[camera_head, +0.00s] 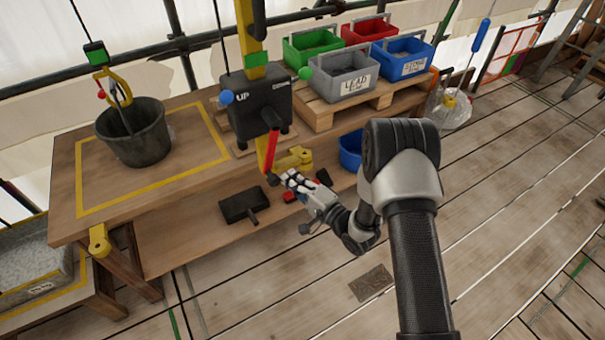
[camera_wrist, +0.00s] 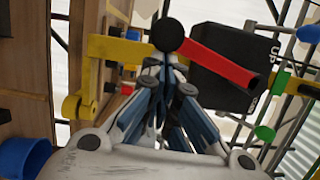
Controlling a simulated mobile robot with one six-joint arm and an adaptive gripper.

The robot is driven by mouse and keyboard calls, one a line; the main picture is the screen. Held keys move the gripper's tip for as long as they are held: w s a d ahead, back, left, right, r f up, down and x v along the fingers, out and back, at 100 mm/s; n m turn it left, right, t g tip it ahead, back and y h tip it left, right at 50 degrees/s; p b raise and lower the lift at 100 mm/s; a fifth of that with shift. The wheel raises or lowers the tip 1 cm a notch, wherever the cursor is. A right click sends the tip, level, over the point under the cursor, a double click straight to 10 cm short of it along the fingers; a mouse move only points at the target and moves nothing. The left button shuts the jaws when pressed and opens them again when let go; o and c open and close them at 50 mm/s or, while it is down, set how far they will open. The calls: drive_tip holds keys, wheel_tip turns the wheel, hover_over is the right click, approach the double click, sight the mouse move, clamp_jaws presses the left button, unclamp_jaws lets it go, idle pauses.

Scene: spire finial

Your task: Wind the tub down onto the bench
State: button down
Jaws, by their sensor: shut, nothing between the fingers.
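The tub (camera_head: 138,145), a dark bucket, hangs upright from a yellow hook (camera_head: 103,80) over the yellow-outlined area of the bench (camera_head: 62,190). I cannot tell whether its base touches the wood. The winch (camera_head: 262,105) is a black box marked UP, with a red crank arm (camera_head: 271,150) pointing down to a round black knob (camera_head: 274,181). My gripper (camera_head: 289,179) is shut and empty beside the knob. In the wrist view my fingertips (camera_wrist: 166,66) lie just below the black knob (camera_wrist: 168,35); contact is unclear. The red crank arm (camera_wrist: 220,62) runs right to the winch box (camera_wrist: 235,65).
Green (camera_head: 312,45), grey (camera_head: 350,82), red (camera_head: 367,28) and blue (camera_head: 402,60) crates stand on a pallet at the bench's right. A yellow bracket (camera_head: 295,158) is close to the knob. A black box (camera_head: 243,205) lies on the lower shelf.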

drive_tip(key=shift+s+a, duration=0.7)
drive_tip(key=shift+a, duration=0.35)
